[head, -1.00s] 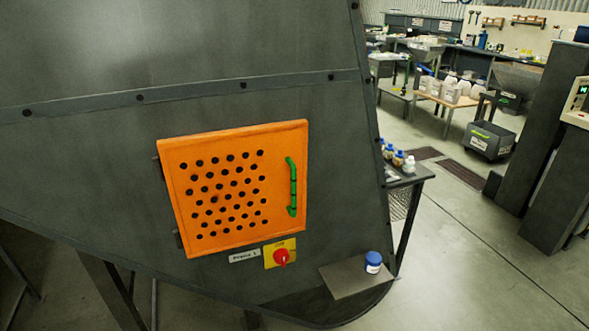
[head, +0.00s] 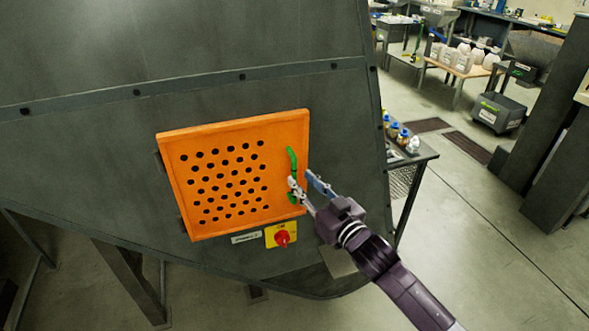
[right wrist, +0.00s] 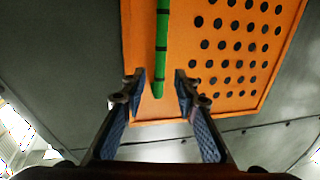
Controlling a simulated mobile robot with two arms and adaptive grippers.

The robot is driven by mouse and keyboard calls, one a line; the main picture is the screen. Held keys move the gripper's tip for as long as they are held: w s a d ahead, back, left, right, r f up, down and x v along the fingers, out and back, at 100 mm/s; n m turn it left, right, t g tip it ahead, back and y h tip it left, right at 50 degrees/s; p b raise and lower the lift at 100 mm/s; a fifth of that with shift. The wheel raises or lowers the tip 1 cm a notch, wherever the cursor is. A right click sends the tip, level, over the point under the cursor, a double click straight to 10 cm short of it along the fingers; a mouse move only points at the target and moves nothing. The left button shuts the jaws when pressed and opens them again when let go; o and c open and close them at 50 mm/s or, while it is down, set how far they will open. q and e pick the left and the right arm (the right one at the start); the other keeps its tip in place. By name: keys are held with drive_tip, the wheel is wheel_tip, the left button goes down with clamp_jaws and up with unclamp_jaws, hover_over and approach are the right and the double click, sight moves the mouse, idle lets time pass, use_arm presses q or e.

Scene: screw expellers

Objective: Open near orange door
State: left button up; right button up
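The orange door (head: 180,178), with rows of round black holes, sits closed in the dark grey machine panel. Its green handle (head: 292,160) runs upright near the door's right edge. My right gripper (head: 304,182) is at the handle's lower part, which it partly hides. In the right wrist view the door (right wrist: 215,75) fills the upper right, and the green handle (right wrist: 161,60) runs down between the two open fingers of my right gripper (right wrist: 160,82). The fingers stand apart on either side of the handle's end; contact cannot be told. My left gripper is not in view.
A yellow plate with a red knob (head: 282,238) is below the door, beside a small white label (head: 246,238). A dark side table (head: 420,156) with several small bottles stands right of the machine.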

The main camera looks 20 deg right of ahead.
sight(296, 174)
drive_tip(key=shift+p+x, duration=0.4)
drive_tip(key=shift+x, duration=2.1)
clamp_jaws()
